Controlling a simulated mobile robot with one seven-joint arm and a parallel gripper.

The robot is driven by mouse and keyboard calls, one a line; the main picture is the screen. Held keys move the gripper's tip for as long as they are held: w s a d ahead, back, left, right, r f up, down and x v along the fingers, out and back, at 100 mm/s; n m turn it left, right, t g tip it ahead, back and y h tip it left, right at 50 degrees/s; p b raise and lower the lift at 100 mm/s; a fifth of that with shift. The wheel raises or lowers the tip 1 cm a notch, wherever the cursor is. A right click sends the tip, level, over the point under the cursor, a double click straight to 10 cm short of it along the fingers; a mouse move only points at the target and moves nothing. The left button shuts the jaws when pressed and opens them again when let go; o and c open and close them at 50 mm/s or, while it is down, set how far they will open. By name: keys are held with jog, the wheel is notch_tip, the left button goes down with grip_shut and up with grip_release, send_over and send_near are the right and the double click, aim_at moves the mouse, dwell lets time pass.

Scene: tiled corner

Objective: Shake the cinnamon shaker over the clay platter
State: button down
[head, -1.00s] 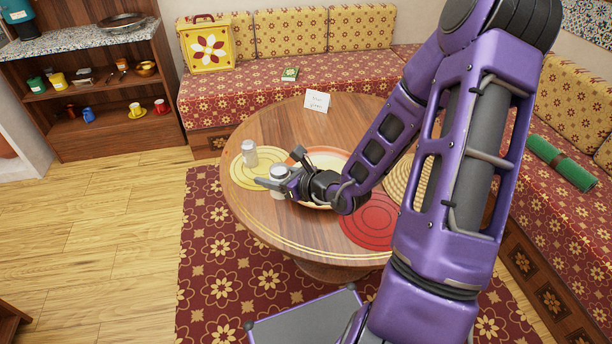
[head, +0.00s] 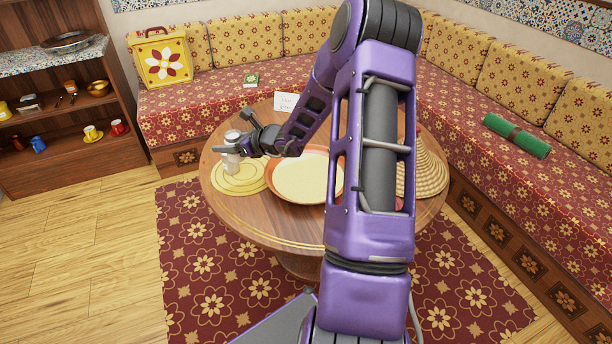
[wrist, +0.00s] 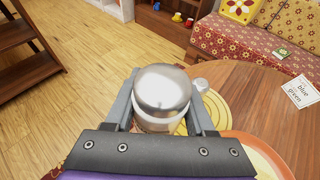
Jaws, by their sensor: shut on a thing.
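My gripper (head: 232,149) is shut on a shaker with a silver lid (wrist: 162,90) and a pale body, held roughly upright. I cannot read a label on it. A second shaker (wrist: 201,84) stands on the yellow mat just beyond the held one. In the head view the two shakers overlap.
The yellow mat (head: 241,187) lies on the round wooden table (head: 262,222). A woven cone (head: 424,172) stands at right, partly behind my arm. A white card (head: 285,102) with writing stands at the back. Cushioned benches (head: 190,112) surround the table's far side.

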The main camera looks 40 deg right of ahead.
jog(key=w+d+f+b, duration=0.2)
jog(key=w+d+f, duration=0.15)
jog(key=d, duration=0.45)
jog(key=w+d+f+b, duration=0.1)
jog(key=w+d+f, duration=0.25)
jog(key=d, duration=0.55)
jog(key=shift+y, duration=0.3)
jog(key=s+d+f+b, duration=0.1)
jog(key=d+f, duration=0.3)
jog(key=d, duration=0.1)
jog(key=s+d+f+b, duration=0.2)
jog(key=d+f, duration=0.3)
jog(key=s+d+f+b, duration=0.1)
jog(key=s+d+f, duration=0.1)
jog(key=d+f, duration=0.2)
jog(key=shift+d+f+b, duration=0.3)
jog(key=shift+d, duration=0.2)
jog(key=shift+w+r, duration=0.1)
